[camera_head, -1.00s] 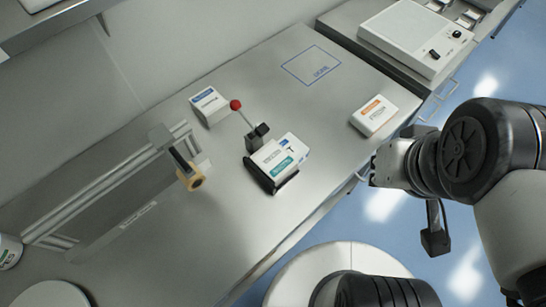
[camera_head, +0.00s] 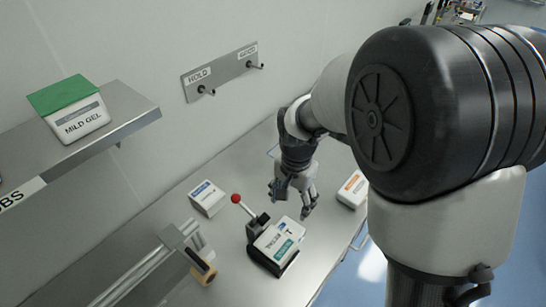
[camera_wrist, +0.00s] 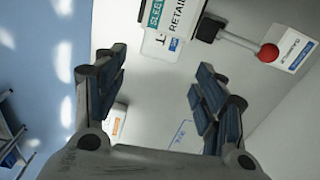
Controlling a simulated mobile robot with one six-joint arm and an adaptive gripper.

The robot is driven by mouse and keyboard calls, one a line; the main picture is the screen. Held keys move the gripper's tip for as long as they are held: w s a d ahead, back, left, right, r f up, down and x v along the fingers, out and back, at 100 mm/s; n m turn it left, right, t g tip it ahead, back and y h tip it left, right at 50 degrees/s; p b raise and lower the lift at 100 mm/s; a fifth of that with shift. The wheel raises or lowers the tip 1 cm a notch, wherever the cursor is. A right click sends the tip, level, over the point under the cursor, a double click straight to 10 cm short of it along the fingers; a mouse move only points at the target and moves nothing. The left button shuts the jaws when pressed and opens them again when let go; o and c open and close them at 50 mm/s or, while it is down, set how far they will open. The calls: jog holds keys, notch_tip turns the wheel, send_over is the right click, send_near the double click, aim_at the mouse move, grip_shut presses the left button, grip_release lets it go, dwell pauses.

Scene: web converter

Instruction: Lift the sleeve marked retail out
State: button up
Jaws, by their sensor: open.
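The sleeve marked retail (camera_head: 277,240) is a white block with a teal label, sitting tilted in a black holder (camera_head: 256,256) on the table. In the wrist view the sleeve (camera_wrist: 178,22) shows the word RETAIL at the top, partly cut off by the picture edge. A T mark and a small blue label show beside its text. My gripper (camera_head: 293,199) is above the table, just behind and above the sleeve, open and empty. In the wrist view my gripper (camera_wrist: 160,66) has its fingers spread, with bare table between them and the sleeve beyond the tips.
A red-knobbed lever (camera_head: 236,198) stands beside the holder. A white box with a blue label (camera_head: 208,199) is to the left, and an orange-labelled box (camera_head: 353,190) to the right. A metal rail fixture (camera_head: 150,268) lies at lower left. A blue outlined square (camera_wrist: 182,134) on the table is empty.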

aim_at(284, 233)
jog(key=shift+o, duration=1.2)
jog(key=shift+w+a+f, duration=0.1)
jog(key=shift+a+f, duration=0.15)
jog(key=shift+f, duration=0.25)
jog(key=shift+w+a+f, duration=0.1)
jog(key=shift+a+f, duration=0.15)
jog(key=shift+f, duration=0.2)
jog(key=o, duration=0.5)
notch_tip(284, 233, down, 11)
jog(key=shift+f+b, duration=0.1)
jog(key=shift+b, duration=0.85)
jog(key=shift+w+a+f+b, duration=0.1)
jog(key=shift+f+b, duration=0.2)
jog(key=shift+f, duration=1.25)
jog(key=shift+a+f+b, duration=0.1)
jog(key=shift+f+b, duration=0.2)
jog(key=shift+f, duration=1.2)
